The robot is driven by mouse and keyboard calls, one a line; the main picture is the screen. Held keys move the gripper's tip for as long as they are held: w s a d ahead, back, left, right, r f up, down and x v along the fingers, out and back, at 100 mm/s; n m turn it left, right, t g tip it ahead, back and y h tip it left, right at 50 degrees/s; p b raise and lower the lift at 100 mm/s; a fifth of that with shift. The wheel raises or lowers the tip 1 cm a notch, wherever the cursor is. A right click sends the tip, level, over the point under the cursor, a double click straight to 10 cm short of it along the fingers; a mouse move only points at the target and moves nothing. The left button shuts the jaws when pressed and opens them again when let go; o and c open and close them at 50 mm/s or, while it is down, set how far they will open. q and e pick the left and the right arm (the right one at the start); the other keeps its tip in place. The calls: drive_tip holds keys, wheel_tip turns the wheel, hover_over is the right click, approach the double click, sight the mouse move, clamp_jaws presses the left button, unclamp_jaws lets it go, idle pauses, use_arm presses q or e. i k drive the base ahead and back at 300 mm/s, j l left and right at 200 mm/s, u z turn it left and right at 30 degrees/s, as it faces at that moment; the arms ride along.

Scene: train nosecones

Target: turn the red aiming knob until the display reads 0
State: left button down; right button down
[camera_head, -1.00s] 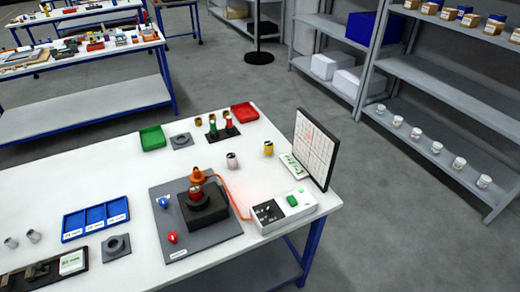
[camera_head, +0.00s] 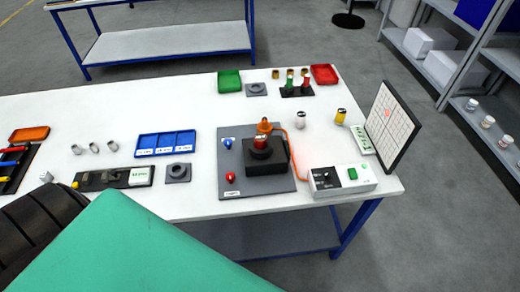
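The red aiming knob (camera_head: 230,177) sits on the front left of a grey baseplate (camera_head: 270,185). A blue knob (camera_head: 227,143) sits behind it on the same plate. A black block (camera_head: 266,160) on the plate holds a red and orange device (camera_head: 264,130) with an orange cable. A white grid board (camera_head: 392,122) stands at the right with a faint red spot on it. A small display (camera_head: 362,140) with green characters lies at its foot, too small to read. Neither gripper is in view. No gripper touches the red knob.
A white control box (camera_head: 341,180) with a green button stands right of the plate. A blue tray (camera_head: 166,144), a grey ring block (camera_head: 178,172) and a black gauge bar (camera_head: 113,178) lie to the left. A teal and black part, seemingly mine, covers the lower left.

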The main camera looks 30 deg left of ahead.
sight(230, 177)
drive_tip(key=u, duration=1.2)
